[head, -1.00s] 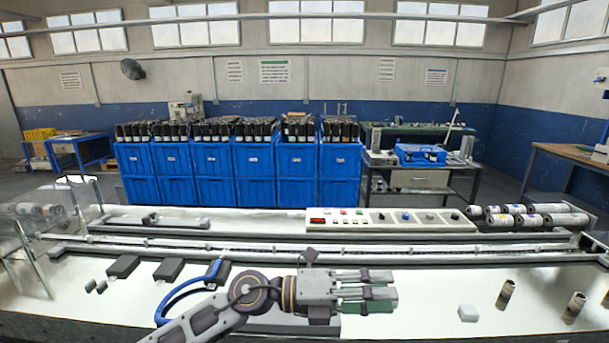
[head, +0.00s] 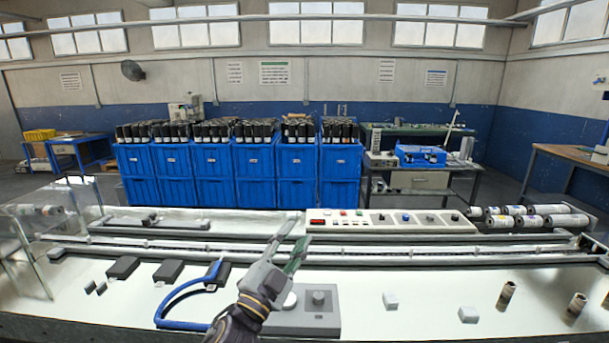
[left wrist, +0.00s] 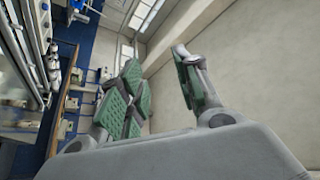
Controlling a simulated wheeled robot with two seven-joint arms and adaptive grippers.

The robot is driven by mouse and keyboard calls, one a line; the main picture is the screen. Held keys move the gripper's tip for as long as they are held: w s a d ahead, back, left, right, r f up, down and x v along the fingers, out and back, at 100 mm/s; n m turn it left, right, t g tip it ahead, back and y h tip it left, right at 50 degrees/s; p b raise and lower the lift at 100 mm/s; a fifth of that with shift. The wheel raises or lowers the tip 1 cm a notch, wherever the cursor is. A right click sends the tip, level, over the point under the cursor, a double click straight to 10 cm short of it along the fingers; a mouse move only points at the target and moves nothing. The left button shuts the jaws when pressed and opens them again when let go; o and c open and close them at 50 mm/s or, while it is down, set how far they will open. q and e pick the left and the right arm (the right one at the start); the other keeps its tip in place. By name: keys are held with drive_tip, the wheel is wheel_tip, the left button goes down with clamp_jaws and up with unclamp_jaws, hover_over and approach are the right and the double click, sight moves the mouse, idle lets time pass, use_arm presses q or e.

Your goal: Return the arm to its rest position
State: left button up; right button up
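My left gripper (head: 294,246) is raised above the bench (head: 430,275) near its middle, with its fingers pointing up and away in the head view. My left arm comes in low, at the front edge. In the left wrist view the green-padded fingers (left wrist: 158,72) stand apart with nothing between them. The wrist is turned so that this view shows the wall and windows sideways. My right gripper is in neither view.
A grey box with a knob (head: 319,302) and a blue curved handle or hose (head: 180,305) lie close to my left arm. White blocks (head: 390,300) and brown rolls (head: 506,293) stand to the right. A control panel (head: 390,220) is behind.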

use_arm(q)
drive_tip(key=s+a+f+n+g+y, duration=0.4)
drive_tip(key=a+f, duration=0.3)
drive_tip(key=f, duration=0.4)
drive_tip(key=s+a+f+n+g+y, duration=0.1)
drive_tip(key=a+f+n+g+y, duration=0.3)
drive_tip(key=a+f+n+y, duration=0.55)
drive_tip(key=s+a+f+m+g+h, duration=0.15)
drive_tip(key=s+f+g, duration=0.25)
drive_tip(key=s+f, duration=0.45)
drive_tip(key=s+a+f+g+h, duration=0.15)
drive_tip(key=s+f+g, duration=0.25)
drive_tip(key=s+f, duration=0.45)
drive_tip(key=s+a+f+g, duration=0.1)
drive_tip(key=s+f, duration=0.1)
drive_tip(key=f, duration=1.4)
drive_tip(key=s+a+f, duration=0.1)
drive_tip(key=f, duration=1.4)
drive_tip(key=s+a+f, duration=0.3)
drive_tip(key=s+f, duration=0.7)
drive_tip(key=s+a+f+g, duration=0.1)
drive_tip(key=s+a+f, duration=0.2)
drive_tip(key=s+f, duration=0.6)
drive_tip(key=shift+s+f, duration=0.4)
drive_tip(key=shift+s, duration=0.75)
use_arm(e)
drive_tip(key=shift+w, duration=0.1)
